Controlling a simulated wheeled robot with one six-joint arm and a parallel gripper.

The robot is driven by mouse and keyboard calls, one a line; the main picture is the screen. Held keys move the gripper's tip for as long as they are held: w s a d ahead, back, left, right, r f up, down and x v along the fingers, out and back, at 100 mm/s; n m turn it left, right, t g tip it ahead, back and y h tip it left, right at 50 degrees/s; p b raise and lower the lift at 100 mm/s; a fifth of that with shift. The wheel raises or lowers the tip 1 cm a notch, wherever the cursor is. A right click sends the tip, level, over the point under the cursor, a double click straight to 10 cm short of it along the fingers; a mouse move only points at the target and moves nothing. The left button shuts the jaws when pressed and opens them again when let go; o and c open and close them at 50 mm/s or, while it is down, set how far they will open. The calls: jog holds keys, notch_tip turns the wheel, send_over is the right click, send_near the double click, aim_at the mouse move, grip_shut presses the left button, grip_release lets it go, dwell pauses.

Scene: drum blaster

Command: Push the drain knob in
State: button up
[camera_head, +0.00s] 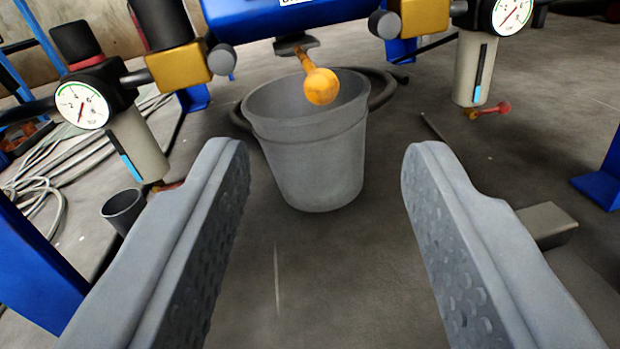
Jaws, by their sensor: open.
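A round orange-yellow knob (321,86) on a short rod hangs under the blue machine body (270,14) at the top of the view. It may be the drain knob; a smaller red knob (503,108) also sits below the right-hand filter bowl. My gripper (325,160) is open and empty, its two grey fingers reaching forward from the bottom. The orange knob lies ahead of the fingers, between them in the picture and apart from both. How far away it is I cannot tell exactly.
A grey bucket (310,155) stands on the floor below and behind the orange knob. Pressure gauges (82,105) and filter bowls (137,145) hang at left and right. Blue legs (35,265) stand at the sides. A small dark cup (122,208) is at left.

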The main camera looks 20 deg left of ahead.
aim_at(321, 91)
jog(key=x, duration=0.5)
jog(key=f+x, duration=0.1)
jog(key=x, duration=0.4)
jog(key=f+x, duration=0.1)
jog(key=x, duration=0.5)
jog(key=shift+a+f, duration=0.1)
jog(key=shift+a, duration=0.15)
grip_shut()
